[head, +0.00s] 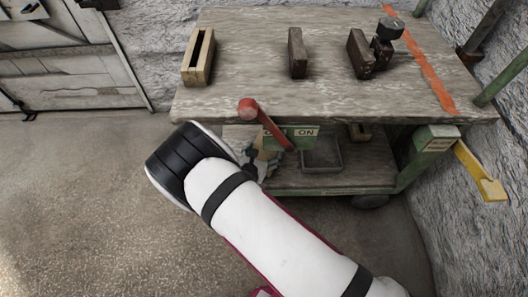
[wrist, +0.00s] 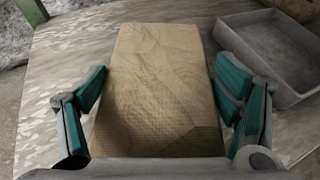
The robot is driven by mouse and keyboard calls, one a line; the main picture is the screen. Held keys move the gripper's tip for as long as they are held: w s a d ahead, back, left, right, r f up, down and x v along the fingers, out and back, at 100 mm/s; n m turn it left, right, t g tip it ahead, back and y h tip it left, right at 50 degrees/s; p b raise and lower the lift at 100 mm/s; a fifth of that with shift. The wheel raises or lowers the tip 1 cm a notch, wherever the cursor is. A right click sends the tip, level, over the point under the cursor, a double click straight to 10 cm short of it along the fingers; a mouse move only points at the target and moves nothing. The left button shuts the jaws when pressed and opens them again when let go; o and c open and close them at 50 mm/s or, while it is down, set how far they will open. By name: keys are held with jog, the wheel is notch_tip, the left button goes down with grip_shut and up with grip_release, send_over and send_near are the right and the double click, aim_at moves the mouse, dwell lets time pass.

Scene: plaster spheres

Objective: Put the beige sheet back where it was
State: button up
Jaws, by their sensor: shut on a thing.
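The beige sheet (wrist: 160,85) is a flat, creased piece that fills the middle of the wrist view. It lies between the two green-padded fingers of my gripper (wrist: 163,82), which is shut on it across its width. Its near end runs down to the gripper's body. Its far end points away over a worn grey wooden surface (wrist: 70,50); I cannot tell whether it touches that surface. In the head view my arm mostly hides the gripper, by the lower shelf (head: 340,180) of a cart.
A grey open tray (head: 321,154) stands on the lower shelf, close to the right finger in the wrist view (wrist: 262,70). The cart's top (head: 250,50) overhangs the shelf. A red lever (head: 265,122) sticks out at its front. A yellow handle (head: 478,170) is at right.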

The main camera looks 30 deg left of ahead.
jog(key=o, duration=1.4)
jog(key=shift+f, duration=0.1)
jog(key=shift+o, duration=0.2)
jog(key=shift+s, duration=0.1)
jog(key=p+v, duration=0.4)
jog(key=v, duration=0.6)
jog(key=shift+s+r, duration=0.15)
jog(key=shift+r, duration=0.15)
jog(key=shift+s+d+r+p, duration=0.2)
jog(key=shift+s+p, duration=0.1)
jog(key=shift+s, duration=0.4)
jog(key=shift+s, duration=0.1)
